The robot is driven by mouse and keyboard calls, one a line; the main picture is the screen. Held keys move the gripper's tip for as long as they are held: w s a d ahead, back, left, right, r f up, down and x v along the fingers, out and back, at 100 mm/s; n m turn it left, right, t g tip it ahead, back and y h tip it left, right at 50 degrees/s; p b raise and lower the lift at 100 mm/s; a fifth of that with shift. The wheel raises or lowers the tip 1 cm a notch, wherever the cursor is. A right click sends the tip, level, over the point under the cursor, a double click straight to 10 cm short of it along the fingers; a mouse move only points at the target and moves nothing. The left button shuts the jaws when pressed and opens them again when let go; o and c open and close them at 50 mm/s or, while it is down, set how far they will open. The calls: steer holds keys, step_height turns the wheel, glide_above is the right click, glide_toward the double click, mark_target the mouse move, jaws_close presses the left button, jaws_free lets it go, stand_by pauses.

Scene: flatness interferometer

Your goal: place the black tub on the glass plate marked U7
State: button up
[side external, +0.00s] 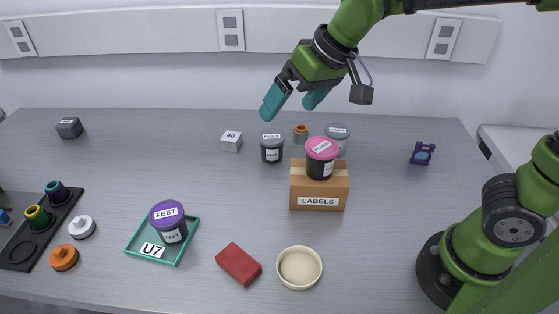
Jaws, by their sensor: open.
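The glass plate marked U7 (136,246) lies at the front left, with a green rim. A black tub with a pink lid (320,167) stands on the cardboard box marked LABELS. A black tub with a grey lid reading PEGS (272,151) stands on the table to the left of that box. My gripper (293,99) is open and empty, with teal fingertips, raised above the back of the table.
Behind the LABELS box (319,190) stands a grey-lidded tub (338,132), partly hidden. A small brown pot (300,133) and a silver block (231,141) are nearby. A red block (239,264) and a cream bowl (299,268) lie in front. A dark rack (28,240) is far left.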

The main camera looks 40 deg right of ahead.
steer(key=s+d+f+m+t, duration=0.2)
steer(key=s+d+m, duration=0.1)
steer(key=s+d, duration=0.7)
steer(key=shift+s+m+h, duration=0.3)
steer(key=shift+s, duration=0.8)
